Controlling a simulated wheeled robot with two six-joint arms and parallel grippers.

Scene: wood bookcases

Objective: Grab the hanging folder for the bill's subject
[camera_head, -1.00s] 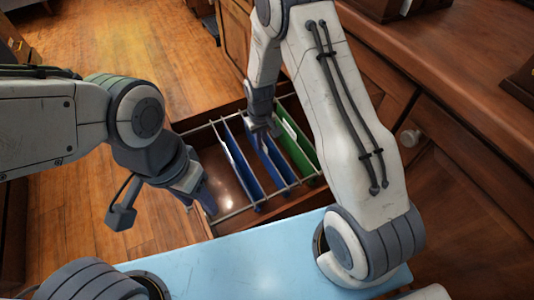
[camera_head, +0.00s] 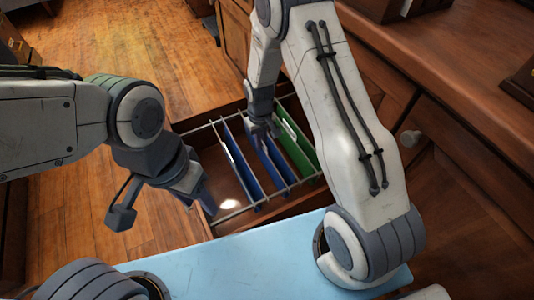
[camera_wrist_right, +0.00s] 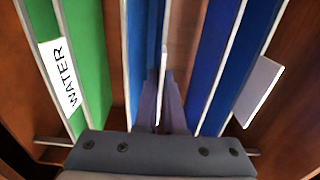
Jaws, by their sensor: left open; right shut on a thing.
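A drawer holds hanging folders. In the head view a blue folder (camera_head: 240,163) is at the left, a second blue folder (camera_head: 272,158) in the middle and a green folder (camera_head: 298,146) at the right. In the right wrist view the green folder (camera_wrist_right: 91,55) has a tab reading WATER. The other tabs cannot be read. My right gripper (camera_wrist_right: 166,95) is shut on the middle blue folder (camera_wrist_right: 141,50) at its top edge, still among the others. My left gripper (camera_head: 203,200) is open and empty at the drawer's left side. No bill is in view.
The drawer's metal rails (camera_head: 212,124) run along the folder ends. A pale blue surface (camera_head: 235,262) lies in front of the drawer. A wooden cabinet (camera_head: 440,180) stands at the right. Wooden floor (camera_head: 130,60) is free at the left.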

